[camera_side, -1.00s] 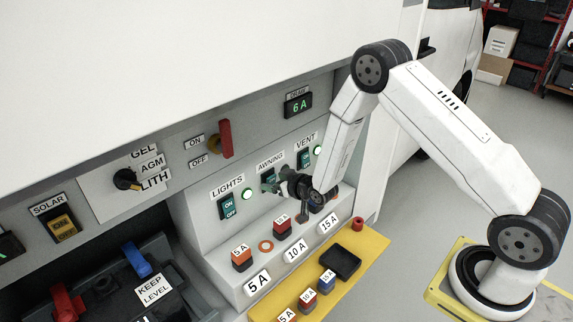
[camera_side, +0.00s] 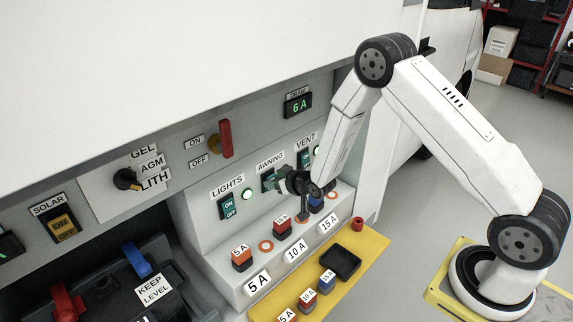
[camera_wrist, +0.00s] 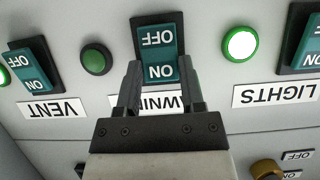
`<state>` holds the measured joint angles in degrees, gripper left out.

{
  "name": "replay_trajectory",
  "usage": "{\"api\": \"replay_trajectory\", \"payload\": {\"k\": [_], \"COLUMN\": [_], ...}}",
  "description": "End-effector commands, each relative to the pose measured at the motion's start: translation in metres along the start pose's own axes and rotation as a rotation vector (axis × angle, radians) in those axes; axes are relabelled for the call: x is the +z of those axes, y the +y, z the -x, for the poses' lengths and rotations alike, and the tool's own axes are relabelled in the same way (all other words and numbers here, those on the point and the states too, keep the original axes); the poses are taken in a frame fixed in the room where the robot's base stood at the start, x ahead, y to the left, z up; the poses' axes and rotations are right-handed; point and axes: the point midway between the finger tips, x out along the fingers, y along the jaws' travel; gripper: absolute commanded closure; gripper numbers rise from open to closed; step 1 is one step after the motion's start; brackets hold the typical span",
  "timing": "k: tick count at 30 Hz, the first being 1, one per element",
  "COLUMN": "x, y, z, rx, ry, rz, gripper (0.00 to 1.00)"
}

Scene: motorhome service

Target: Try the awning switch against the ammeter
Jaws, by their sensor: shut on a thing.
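The awning switch (camera_wrist: 157,50) is a teal rocker marked OFF and ON, upside down in the wrist view. My gripper (camera_wrist: 160,72) is shut on it, one finger at each side of its ON end. In the side view my gripper (camera_side: 277,183) mostly hides this switch below the AWNING label (camera_side: 270,161). The lamp (camera_wrist: 96,60) beside the awning switch is dark green, unlit. The ammeter (camera_side: 298,105), under a DRAW label, reads 6 A in green.
The lights switch (camera_side: 228,207) has a lit green lamp (camera_side: 247,195); the vent switch (camera_wrist: 33,65) also has a lit lamp. Below are fuses, including an orange 5 A one (camera_side: 241,258). A yellow shelf (camera_side: 372,243) holds spare fuses and a black tray (camera_side: 341,263).

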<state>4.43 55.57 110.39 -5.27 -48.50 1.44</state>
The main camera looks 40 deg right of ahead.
Motion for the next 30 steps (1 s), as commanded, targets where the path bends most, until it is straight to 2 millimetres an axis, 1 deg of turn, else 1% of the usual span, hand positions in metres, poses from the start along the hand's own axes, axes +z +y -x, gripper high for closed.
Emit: {"api": "replay_trajectory", "payload": {"k": [5,13,14,15,16,17,30], "x": [-0.0014,-0.0013,-0.0013,-0.0012,-0.0013,-0.0012,-0.0010], "y": [-0.0001,-0.0001,-0.0001,-0.0001,0.0000,-0.0001,0.0000], "z": [-0.0001,-0.0001,-0.0001,0.0000,0.0000,0.0000,0.0027], "rx": [0.000,0.000,0.000,0.000,0.000,0.000,0.000], "ry": [-0.031,-0.032,-0.032,-0.032,-0.032,-0.032,-0.032], "rz": [0.000,0.000,0.000,0.000,0.000,0.000,0.000], "gripper": [1.00,1.00,0.41,0.28,0.18,0.15,0.15]}}
